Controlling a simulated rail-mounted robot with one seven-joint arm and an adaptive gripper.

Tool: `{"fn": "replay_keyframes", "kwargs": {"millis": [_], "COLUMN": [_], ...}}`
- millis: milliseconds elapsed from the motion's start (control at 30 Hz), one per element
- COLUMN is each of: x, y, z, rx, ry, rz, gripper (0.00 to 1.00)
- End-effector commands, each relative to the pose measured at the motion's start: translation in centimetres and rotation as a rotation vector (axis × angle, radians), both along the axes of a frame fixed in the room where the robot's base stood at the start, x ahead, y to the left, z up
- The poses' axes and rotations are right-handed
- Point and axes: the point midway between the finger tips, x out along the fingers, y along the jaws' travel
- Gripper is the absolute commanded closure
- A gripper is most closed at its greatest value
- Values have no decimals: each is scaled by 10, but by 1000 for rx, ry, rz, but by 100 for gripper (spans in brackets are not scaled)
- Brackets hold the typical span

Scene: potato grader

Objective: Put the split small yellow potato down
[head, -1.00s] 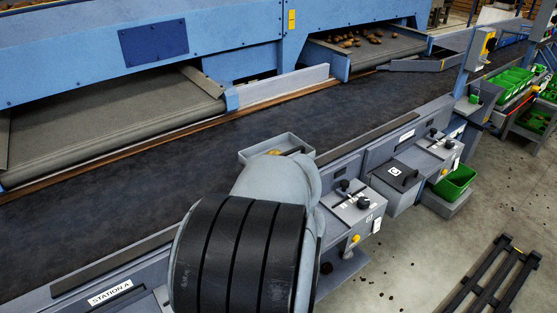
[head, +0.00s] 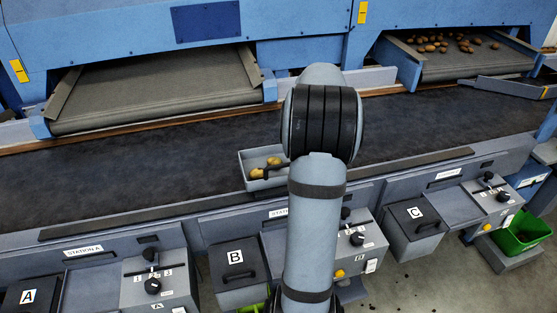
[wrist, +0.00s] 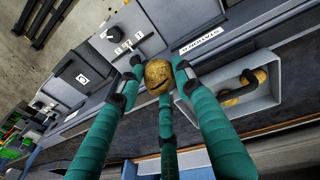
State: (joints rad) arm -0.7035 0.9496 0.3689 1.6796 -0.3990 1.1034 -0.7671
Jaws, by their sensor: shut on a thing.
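My gripper (wrist: 160,82) has teal fingers with dark tips, shut on a small yellow potato (wrist: 157,76) in the wrist view. A dark split shows on the potato's lower side. In the head view my arm hides the gripper and the held potato. A grey tray (head: 243,167) stands on the near edge of the belt, just left of my arm. It also shows in the wrist view (wrist: 278,88), to the right of the gripper and apart from it.
The dark belt (head: 120,184) is clear left of the tray. Lidded boxes marked A (head: 27,298), B (head: 238,272) and C (head: 415,225) line the near side, with lever panels (head: 152,280) between. More potatoes lie on a far chute (head: 480,58). A green crate (head: 520,235) stands at the right.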

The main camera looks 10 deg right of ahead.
Motion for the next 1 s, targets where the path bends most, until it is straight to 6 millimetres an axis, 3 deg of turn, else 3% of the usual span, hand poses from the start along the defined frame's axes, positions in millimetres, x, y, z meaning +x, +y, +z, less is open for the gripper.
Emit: {"fn": "replay_keyframes", "kwargs": {"millis": [33,200,400,667,1000], "x": [25,93,141,161,161], "y": [-1,1,9,17,19], "z": [10,19,22,15,-39], "rx": [0,1,2,3,3], "ry": [1,1,-3,-3,-2], "rz": [36,160,274,343,347], "gripper": [95,95,95,95,95]}}
